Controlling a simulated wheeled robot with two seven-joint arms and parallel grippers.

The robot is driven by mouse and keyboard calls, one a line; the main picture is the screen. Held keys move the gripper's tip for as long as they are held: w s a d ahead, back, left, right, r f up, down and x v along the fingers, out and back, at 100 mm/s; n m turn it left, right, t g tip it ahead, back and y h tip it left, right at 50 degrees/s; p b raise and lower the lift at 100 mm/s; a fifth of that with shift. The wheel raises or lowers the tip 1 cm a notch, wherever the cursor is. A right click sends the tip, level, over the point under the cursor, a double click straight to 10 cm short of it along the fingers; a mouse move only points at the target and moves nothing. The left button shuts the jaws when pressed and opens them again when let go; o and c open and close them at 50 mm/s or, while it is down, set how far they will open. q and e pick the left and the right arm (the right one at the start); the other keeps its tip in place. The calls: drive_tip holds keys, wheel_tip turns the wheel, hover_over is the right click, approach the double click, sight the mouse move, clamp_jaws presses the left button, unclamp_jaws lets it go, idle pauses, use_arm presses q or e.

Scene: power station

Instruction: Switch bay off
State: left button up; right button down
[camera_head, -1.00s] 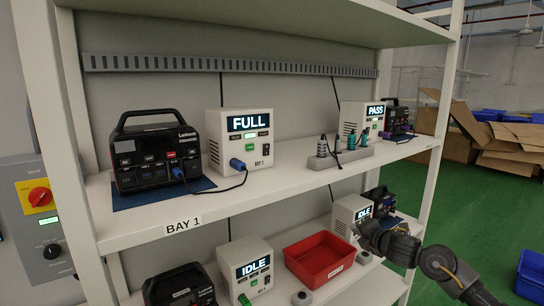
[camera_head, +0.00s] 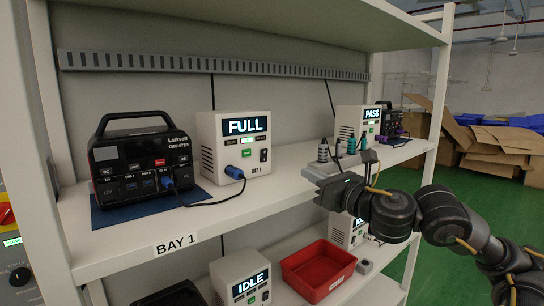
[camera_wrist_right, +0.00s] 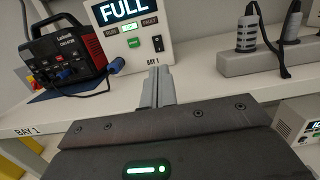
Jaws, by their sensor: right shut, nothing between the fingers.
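The bay 1 unit (camera_head: 233,142) is a white box on the upper shelf. Its screen reads FULL, and it has a green button and a black rocker switch (camera_head: 264,155) at the right of its front. The rocker switch also shows in the right wrist view (camera_wrist_right: 157,44). A blue plug and cable run from the unit to the black power station (camera_head: 138,160) at its left. My right gripper (camera_head: 318,172) is at the shelf's front edge, right of the unit. Its fingers (camera_wrist_right: 157,86) are shut and empty, pointing toward the unit from a short distance. My left gripper is not in view.
A grey power strip (camera_wrist_right: 262,58) with plugs stands right of the unit; my gripper partly covers it in the head view. Another unit reading PASS (camera_head: 358,124) is farther right. A red bin (camera_head: 318,268) and an IDLE unit (camera_head: 240,278) are on the lower shelf.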

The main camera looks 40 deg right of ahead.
drive_tip(key=p, duration=0.9)
approach(266, 151)
drive_tip(key=w, duration=0.5)
drive_tip(key=shift+w+r, duration=0.3)
drive_tip(key=shift+w, duration=0.1)
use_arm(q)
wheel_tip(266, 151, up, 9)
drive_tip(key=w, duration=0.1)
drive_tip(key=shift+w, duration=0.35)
use_arm(e)
drive_tip(key=shift+w, duration=0.5)
drive_tip(key=shift+f, duration=0.1)
drive_tip(key=r+p, duration=0.1)
drive_tip(key=p, duration=0.2)
drive_tip(key=shift+w+d+r+g, duration=0.15)
drive_tip(key=shift+d+r+g, duration=0.05)
drive_tip(key=shift+r+g, duration=0.2)
drive_tip(key=shift+f+b, duration=0.45)
drive_tip(key=shift+b, duration=0.1)
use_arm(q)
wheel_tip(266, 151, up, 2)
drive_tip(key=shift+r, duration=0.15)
use_arm(e)
drive_tip(key=shift+a, duration=0.1)
